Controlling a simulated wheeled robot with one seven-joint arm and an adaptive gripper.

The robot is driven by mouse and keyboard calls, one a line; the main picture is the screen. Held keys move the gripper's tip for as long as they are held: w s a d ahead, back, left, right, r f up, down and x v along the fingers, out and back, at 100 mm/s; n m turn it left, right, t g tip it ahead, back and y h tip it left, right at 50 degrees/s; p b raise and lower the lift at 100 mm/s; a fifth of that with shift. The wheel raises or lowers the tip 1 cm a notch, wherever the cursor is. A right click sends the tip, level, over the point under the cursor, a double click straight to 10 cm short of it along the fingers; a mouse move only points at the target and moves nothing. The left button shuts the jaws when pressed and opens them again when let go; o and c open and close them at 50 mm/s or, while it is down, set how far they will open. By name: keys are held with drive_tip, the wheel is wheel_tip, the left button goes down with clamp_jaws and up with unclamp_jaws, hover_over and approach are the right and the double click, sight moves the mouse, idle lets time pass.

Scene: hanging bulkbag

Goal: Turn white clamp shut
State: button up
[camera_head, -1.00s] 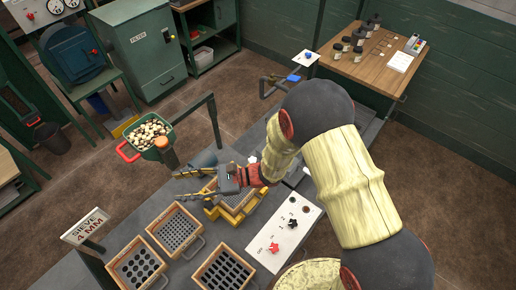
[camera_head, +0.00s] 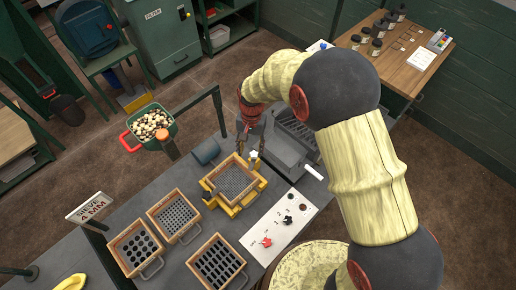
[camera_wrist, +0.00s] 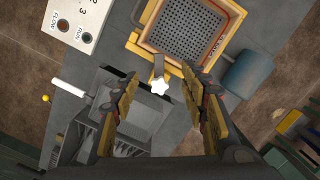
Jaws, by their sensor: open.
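The white clamp (camera_wrist: 160,87) is a white star-shaped knob with a short grey arm, at the edge of the sieve's yellow frame. It also shows small in the head view (camera_head: 253,155). A wooden-framed sieve (camera_head: 233,179) with a perforated plate sits in the yellow frame (camera_head: 212,203). My gripper (camera_head: 250,144) is open and points down over the clamp. In the wrist view, the open fingers (camera_wrist: 160,78) stand on either side of the knob with visible gaps. I cannot tell the height between fingertips and knob.
A white control panel (camera_head: 279,227) with red and black knobs lies beside the frame. Several loose sieves (camera_head: 216,261) stand in front. A grey ribbed unit (camera_head: 290,150) is to the right.

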sight(254, 154)
drive_tip(key=w, duration=0.1)
drive_tip(key=w+d+t, duration=0.1)
drive_tip(key=w, duration=0.1)
drive_tip(key=shift+w+f, duration=0.1)
drive_tip(key=shift+w, duration=0.1)
drive_tip(key=shift+a+f, duration=0.1)
wheel_tip(254, 154, down, 8)
drive_tip(key=shift+r, duration=0.2)
drive_tip(key=shift+m, duration=0.3)
drive_tip(key=c, duration=0.3)
drive_tip(key=c, duration=0.8)
clamp_jaws()
